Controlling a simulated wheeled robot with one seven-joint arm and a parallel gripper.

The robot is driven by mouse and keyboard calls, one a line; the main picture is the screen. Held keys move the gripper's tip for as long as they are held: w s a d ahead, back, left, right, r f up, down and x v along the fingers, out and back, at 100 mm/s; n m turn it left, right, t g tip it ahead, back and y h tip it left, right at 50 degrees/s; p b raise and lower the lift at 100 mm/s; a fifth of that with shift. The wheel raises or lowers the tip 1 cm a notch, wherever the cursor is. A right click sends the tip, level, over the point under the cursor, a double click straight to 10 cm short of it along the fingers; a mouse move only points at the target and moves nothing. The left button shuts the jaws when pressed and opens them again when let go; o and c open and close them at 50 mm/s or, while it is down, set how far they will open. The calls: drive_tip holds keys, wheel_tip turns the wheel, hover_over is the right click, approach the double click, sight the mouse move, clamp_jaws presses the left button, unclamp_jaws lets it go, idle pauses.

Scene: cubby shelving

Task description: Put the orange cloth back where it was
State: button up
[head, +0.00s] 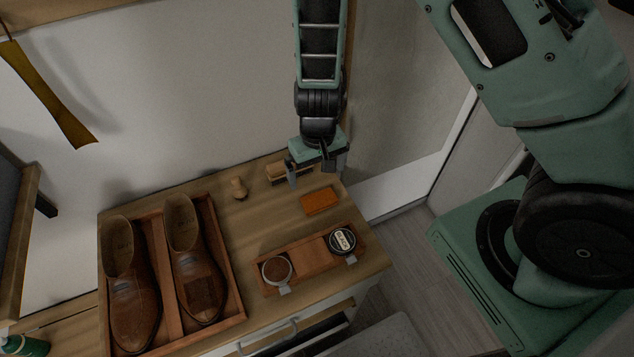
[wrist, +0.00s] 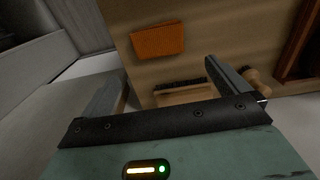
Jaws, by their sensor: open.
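The orange cloth (head: 320,201) lies flat as a folded rectangle on the wooden cabinet top, toward its right side. It also shows in the wrist view (wrist: 158,41), beyond my fingertips. My gripper (head: 311,174) is open and empty above the back right of the cabinet top. In the wrist view its two fingers (wrist: 158,82) are spread wide, with the cloth ahead of them and apart from them. A wooden tray (head: 310,261) in front of the cloth holds an open brown tin (head: 277,270) at its left and a dark labelled tin (head: 342,241) at its right.
A brush (wrist: 184,93) lies behind the cloth, near my gripper. A small wooden-handled item (head: 239,188) stands left of it. A divided wooden box (head: 238,299) with two brown shoes (head: 134,305) fills the left. Bare wood surrounds the cloth. A wall rises behind the cabinet.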

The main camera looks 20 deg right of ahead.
drive_tip(key=s+a+r+n+y, duration=0.1)
drive_tip(key=s+a+r, duration=0.2)
drive_tip(key=r, duration=0.2)
drive_tip(key=s+a+r+n+g, duration=0.1)
drive_tip(key=s+a+r+n, duration=0.15)
drive_tip(key=r, duration=0.35)
drive_tip(key=s+a+r+y, duration=0.1)
drive_tip(key=s+a+r, duration=0.2)
drive_tip(key=s+r, duration=0.15)
drive_tip(key=s+d+r+n+h, duration=0.1)
drive_tip(key=s+r+n, duration=0.3)
drive_tip(key=s+r, duration=0.4)
drive_tip(key=shift+s+d+t, duration=0.4)
drive_tip(key=shift+s+d, duration=0.2)
drive_tip(key=shift+s, duration=0.05)
wheel_tip(320, 180, down, 6)
drive_tip(key=b, duration=0.5)
drive_tip(key=shift+r, duration=0.2)
